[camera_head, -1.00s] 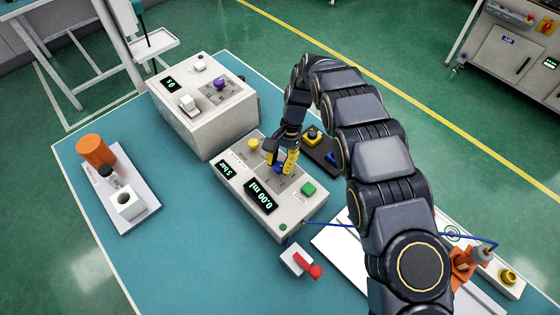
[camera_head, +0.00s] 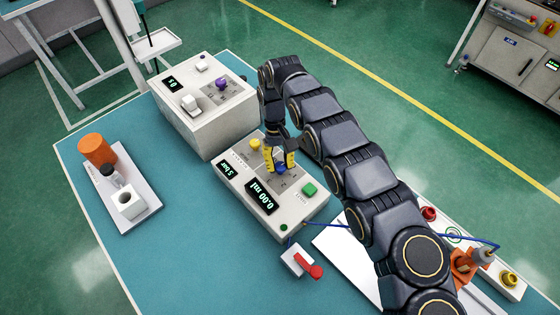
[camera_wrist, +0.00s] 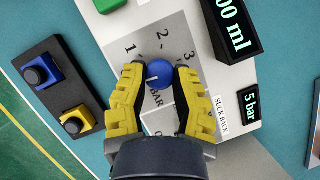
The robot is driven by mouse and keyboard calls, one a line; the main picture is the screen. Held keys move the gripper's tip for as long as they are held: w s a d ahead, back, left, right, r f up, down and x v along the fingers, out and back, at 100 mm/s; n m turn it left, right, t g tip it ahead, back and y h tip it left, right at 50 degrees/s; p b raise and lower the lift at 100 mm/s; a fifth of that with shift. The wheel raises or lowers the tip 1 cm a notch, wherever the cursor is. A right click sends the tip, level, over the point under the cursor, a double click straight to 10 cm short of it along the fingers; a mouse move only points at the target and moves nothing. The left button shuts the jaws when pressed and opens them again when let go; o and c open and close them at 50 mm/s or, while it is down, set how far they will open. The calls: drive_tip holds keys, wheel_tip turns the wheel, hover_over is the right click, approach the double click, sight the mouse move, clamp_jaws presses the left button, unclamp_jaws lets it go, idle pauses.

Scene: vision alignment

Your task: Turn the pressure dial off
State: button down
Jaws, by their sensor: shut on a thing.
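The pressure dial is a blue round knob (camera_head: 281,170) on the top of a white dispenser unit (camera_head: 235,200). It also shows in the wrist view (camera_wrist: 159,73), with a small white mark at its lower left edge. The marks 1, 2 and 3 and part of the word BAR show on the grey plate around it. My gripper (camera_head: 280,158) is above the unit with its yellow fingers shut on the dial from both sides. The pressure display (camera_wrist: 249,106) reads 5 bar, and the larger display (camera_wrist: 236,30) reads 0.00 ml. My gripper hides the plate's lower part.
A yellow knob (camera_head: 254,144) and a green button (camera_head: 310,189) sit on the same unit. A taller white box (camera_head: 215,125) with a purple knob stands behind it. A box with a red lever (camera_head: 312,270) is in front. A black panel (camera_wrist: 55,85) with blue and yellow buttons lies beside the unit.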

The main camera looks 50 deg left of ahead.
sight(279, 165)
drive_tip(key=shift+d+f+n, duration=0.1)
drive_tip(key=shift+f+n, duration=0.05)
drive_tip(key=shift+n, duration=0.35)
drive_tip(key=c, duration=0.7)
unclamp_jaws()
drive_tip(key=shift+v, duration=0.8)
drive_tip(key=v, duration=0.4)
drive_tip(key=shift+s, duration=0.15)
drive_tip(key=shift+v, duration=1.05)
